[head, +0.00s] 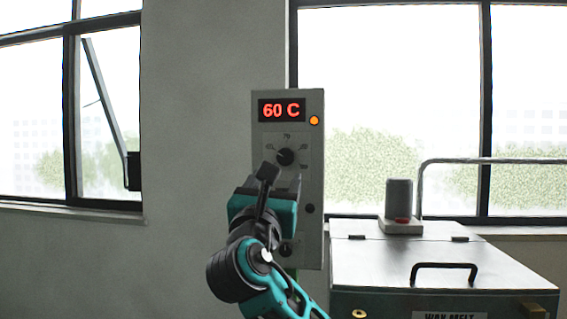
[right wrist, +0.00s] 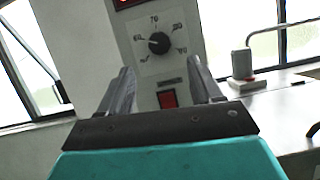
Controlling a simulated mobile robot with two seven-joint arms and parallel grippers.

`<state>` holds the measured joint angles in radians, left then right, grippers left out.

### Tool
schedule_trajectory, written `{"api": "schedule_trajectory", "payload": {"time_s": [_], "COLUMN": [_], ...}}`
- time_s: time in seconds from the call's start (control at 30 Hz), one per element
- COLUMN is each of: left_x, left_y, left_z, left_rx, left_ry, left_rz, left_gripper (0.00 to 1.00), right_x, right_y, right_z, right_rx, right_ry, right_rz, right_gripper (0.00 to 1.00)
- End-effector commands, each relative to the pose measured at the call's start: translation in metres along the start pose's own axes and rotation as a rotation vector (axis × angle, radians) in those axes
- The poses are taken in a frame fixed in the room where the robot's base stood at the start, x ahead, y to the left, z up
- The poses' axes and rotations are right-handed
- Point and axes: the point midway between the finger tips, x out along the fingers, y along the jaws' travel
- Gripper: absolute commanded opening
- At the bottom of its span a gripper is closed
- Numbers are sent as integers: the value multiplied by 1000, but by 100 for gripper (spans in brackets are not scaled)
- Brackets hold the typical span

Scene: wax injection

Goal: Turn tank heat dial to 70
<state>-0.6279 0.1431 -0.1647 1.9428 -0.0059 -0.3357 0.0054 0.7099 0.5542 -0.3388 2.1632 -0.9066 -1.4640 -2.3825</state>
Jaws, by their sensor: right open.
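The tank heat dial (head: 285,157) is a black round knob on a grey control panel (head: 313,190), in a white scale plate. The panel's red display (head: 282,110) reads 60 C. In the right wrist view the dial (right wrist: 159,43) shows between and beyond my fingers, and its pointer appears to face left, near the 60 mark. My right gripper (right wrist: 160,78) is open and empty, its two fingers apart, short of the panel and below the dial. In the head view my right gripper (head: 268,172) covers the panel's lower left part. My left gripper is out of view.
An orange lamp (head: 314,120) glows beside the display. A red switch (right wrist: 168,98) sits below the dial, between my fingers in the picture. A wax melt tank (head: 440,262) with a handled lid stands at the right, with a grey cylinder (head: 399,196) on top. Windows are behind.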

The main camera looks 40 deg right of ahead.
Motion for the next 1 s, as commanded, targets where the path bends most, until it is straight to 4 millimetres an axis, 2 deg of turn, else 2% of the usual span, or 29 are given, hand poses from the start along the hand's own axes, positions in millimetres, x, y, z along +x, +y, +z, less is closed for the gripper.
{"api": "schedule_trajectory", "payload": {"time_s": [0.03, 0.2, 0.4, 0.6, 0.83, 1.0], "left_x": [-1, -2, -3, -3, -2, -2], "left_y": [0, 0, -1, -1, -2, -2], "left_z": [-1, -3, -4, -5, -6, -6], "left_rx": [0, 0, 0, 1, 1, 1], "left_ry": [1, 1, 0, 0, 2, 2], "left_rz": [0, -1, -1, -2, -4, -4], "left_gripper": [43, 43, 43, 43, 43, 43], "right_x": [13, 48, 76, 87, 88, 87], "right_y": [-1, -1, 0, 0, 0, 0], "right_z": [1, 1, 1, 0, -1, -1], "right_rx": [-2, 0, 2, 1, 2, 2], "right_ry": [0, 0, 0, 1, 1, 1], "right_rz": [-4, -3, 0, 2, 2, 2], "right_gripper": [65, 65, 65, 65, 65, 51]}}
